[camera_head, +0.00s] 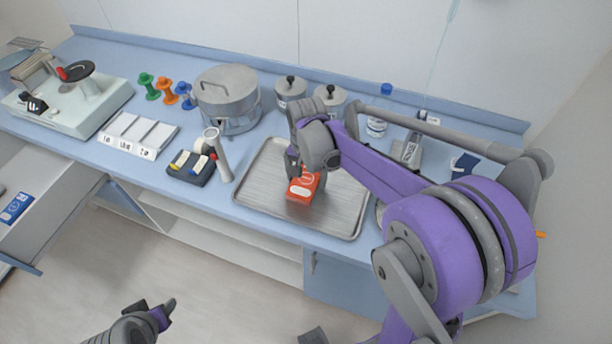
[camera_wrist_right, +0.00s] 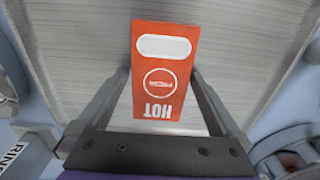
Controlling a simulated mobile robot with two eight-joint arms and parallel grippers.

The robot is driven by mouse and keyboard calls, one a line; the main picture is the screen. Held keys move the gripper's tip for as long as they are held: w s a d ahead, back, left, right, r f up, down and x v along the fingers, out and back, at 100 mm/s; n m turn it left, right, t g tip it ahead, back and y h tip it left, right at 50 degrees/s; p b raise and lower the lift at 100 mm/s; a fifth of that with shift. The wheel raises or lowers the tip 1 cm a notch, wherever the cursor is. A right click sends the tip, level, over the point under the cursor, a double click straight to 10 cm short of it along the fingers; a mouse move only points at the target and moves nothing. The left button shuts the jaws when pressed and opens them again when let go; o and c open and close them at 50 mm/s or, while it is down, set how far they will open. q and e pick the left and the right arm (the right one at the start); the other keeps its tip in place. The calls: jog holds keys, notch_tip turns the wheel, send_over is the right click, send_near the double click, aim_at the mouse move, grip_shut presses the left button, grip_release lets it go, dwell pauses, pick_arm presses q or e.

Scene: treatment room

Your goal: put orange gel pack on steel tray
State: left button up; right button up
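The orange gel pack (camera_head: 303,186), a flat orange box marked "HOT", is over the middle of the steel tray (camera_head: 345,217). My right gripper (camera_head: 293,163) reaches down to it. In the right wrist view, the pack (camera_wrist_right: 165,52) is between my right gripper's fingers (camera_wrist_right: 162,78), which meet its two long sides. The bare metal of the tray (camera_wrist_right: 80,40) shows behind it. I cannot tell whether the pack touches the tray. My left gripper (camera_head: 153,308) is low over the floor, away from the counter, with its fingers apart and nothing between them.
A large steel pot (camera_head: 227,98) and two lidded canisters (camera_head: 290,92) stand behind the tray. An open drawer (camera_head: 55,205) juts out at the left. My right arm covers the counter's right part.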

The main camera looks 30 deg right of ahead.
aim_at(306, 179)
jog(key=shift+r, duration=0.25)
notch_tip(306, 179, up, 11)
jog(key=p, duration=0.1)
jog(key=s+a+f+n+t, duration=0.1)
jog(key=s+a+f+n, duration=0.1)
jog(key=s+n, duration=0.1)
jog(key=s+a+f+n+t, duration=0.2)
jog(key=s+n, duration=0.1)
jog(key=s, duration=0.3)
jog(key=s+a+f+n+t, duration=0.2)
jog(key=s+f+n, duration=0.1)
jog(key=s, duration=0.2)
jog(key=shift+a, duration=0.4)
jog(key=shift+s+a+f+n+t, duration=0.1)
jog(key=shift+s+f+n+t, duration=0.25)
jog(key=shift+n, duration=0.15)
